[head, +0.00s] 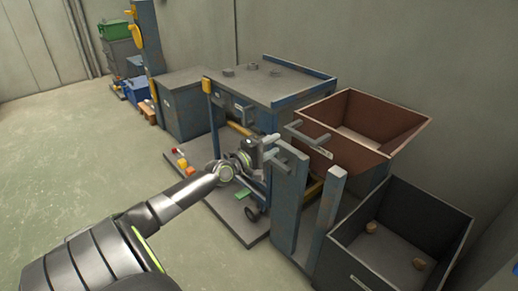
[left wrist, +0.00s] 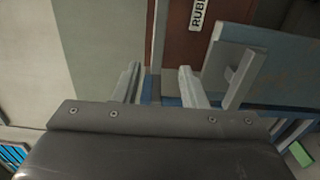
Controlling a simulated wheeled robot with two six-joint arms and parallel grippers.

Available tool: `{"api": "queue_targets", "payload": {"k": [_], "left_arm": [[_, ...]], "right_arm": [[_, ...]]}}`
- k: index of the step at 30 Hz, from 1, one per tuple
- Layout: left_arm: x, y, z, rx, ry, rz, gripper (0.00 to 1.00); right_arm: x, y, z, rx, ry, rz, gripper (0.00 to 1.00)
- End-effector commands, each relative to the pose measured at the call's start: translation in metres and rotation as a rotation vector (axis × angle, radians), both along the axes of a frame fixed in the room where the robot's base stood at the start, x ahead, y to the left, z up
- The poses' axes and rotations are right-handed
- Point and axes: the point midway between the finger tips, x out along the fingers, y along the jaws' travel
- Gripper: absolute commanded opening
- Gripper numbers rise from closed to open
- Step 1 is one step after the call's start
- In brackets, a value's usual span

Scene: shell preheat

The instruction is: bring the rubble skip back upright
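The rubble skip (head: 350,151) is a red-brown open bin at the right of the head view. Its rim looks slanted, but I cannot tell how far it is tilted. In the left wrist view its red-brown face (left wrist: 190,45) shows with part of a white label reading "RUB". A grey handle bar (head: 308,134) is at its left side. My left gripper (head: 272,147) is left of the skip, near that bar. In the left wrist view its two fingers (left wrist: 159,88) are apart, with a gap and nothing clearly held between them. My right gripper is not in view.
Blue-grey posts (head: 289,205) stand in front of the skip. A dark open bin (head: 354,266) with a few brown lumps is at the lower right. A blue-grey bench (head: 280,87) stands behind my gripper. The floor at left (head: 70,160) is clear.

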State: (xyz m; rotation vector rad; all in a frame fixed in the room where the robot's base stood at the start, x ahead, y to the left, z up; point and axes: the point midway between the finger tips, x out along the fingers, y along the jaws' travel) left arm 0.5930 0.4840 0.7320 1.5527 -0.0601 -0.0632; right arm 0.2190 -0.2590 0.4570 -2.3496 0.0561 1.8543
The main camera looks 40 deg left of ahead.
Motion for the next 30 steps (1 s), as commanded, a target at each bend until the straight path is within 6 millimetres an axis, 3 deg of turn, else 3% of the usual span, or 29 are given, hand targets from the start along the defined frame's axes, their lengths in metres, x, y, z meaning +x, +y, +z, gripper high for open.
{"api": "queue_targets", "payload": {"k": [3,10,30], "left_arm": [[-0.021,0.002,0.000,0.003,0.004,0.000,0.38],[-0.045,0.004,-0.001,0.001,0.002,0.001,0.38],[-0.052,0.004,0.000,0.000,0.001,0.000,0.38]], "right_arm": [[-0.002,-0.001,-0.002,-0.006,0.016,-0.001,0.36],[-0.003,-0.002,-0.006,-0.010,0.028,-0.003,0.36],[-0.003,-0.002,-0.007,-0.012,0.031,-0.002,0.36]]}}
